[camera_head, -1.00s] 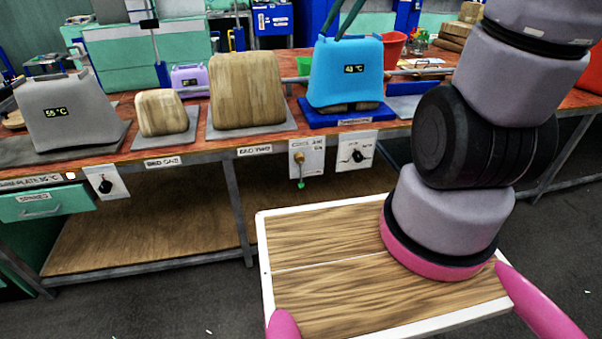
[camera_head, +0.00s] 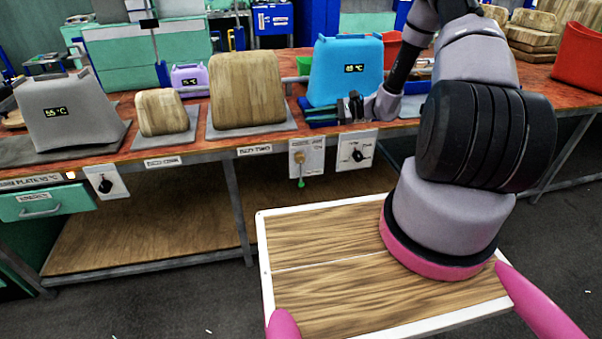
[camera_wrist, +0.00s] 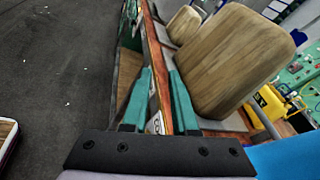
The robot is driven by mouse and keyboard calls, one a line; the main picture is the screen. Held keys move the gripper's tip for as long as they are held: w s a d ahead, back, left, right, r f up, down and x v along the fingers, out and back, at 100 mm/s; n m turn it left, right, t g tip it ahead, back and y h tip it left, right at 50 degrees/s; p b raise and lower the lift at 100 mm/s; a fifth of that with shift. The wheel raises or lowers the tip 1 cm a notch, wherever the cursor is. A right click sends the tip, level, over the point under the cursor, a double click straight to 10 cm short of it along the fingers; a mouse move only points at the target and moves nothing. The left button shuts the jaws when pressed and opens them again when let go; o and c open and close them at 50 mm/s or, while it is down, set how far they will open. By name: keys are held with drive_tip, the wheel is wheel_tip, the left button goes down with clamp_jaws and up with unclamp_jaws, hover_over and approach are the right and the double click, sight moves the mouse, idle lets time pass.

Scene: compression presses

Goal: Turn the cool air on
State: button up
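The white panel (camera_head: 312,146), its small label seeming to read cool air, hangs on the bench's front edge. It carries a small brass-coloured valve (camera_head: 299,158) with a green tip hanging below; the handle's exact setting is too small to tell. My gripper (camera_head: 307,114) is above this panel, in front of the blue press, its fingers pointing left along the bench edge. In the wrist view my gripper (camera_wrist: 161,72) has its two teal fingers apart with nothing held. The bench edge and part of a white panel show between and beyond them; the valve cannot be made out there.
A second panel with a black knob (camera_head: 357,155) is just right of the valve. The blue press (camera_head: 345,68) reads about 43 °C; the grey press (camera_head: 62,110) reads 55 °C. Wooden blocks (camera_head: 246,90) stand left of my gripper. The floor before the bench is clear.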

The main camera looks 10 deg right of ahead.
wheel_tip(320, 180, down, 16)
drive_tip(key=d+m+t, duration=0.2)
drive_tip(key=m+t, duration=0.5)
drive_tip(key=m+t+h, duration=0.4)
drive_tip(key=m+h, duration=0.1)
drive_tip(key=m, duration=0.1)
approach(301, 181)
wheel_tip(301, 181, up, 5)
drive_tip(key=x, duration=1)
drive_tip(key=shift+w+f, duration=0.3)
drive_tip(key=shift+w, duration=0.05)
clamp_jaws()
